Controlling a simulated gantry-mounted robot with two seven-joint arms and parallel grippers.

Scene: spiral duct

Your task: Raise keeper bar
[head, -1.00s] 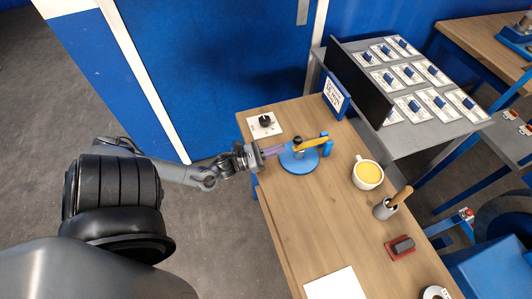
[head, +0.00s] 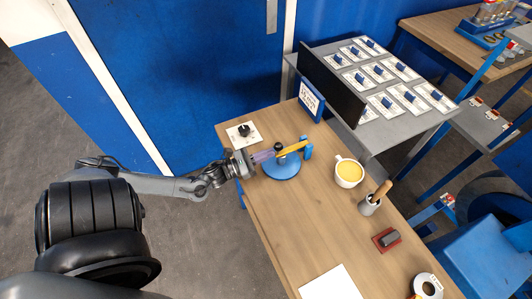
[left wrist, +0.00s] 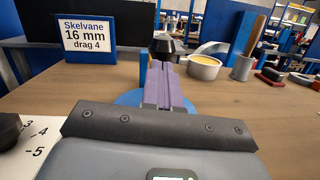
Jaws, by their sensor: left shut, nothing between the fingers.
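The yellow keeper bar (head: 293,148) lies across the top of a fixture with a round blue base (head: 283,171) on the wooden table. A black knob (head: 279,147) stands by its near end and a blue upright (head: 307,148) by its far end. My left gripper (head: 267,155) reaches in from the left, its purple fingers shut and empty, close to the knob. I cannot tell whether they touch the fixture. In the left wrist view the shut fingers (left wrist: 162,85) point at the black knob (left wrist: 163,45), above the blue base. My right gripper is not in view.
A black dial on a white plate (head: 243,133) is left of the fixture, a blue-framed sign (head: 311,99) behind it. A yellow-filled cup (head: 348,172), a grey pot with a wooden handle (head: 370,204) and a red-based block (head: 386,239) stand right. The near table is mostly clear.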

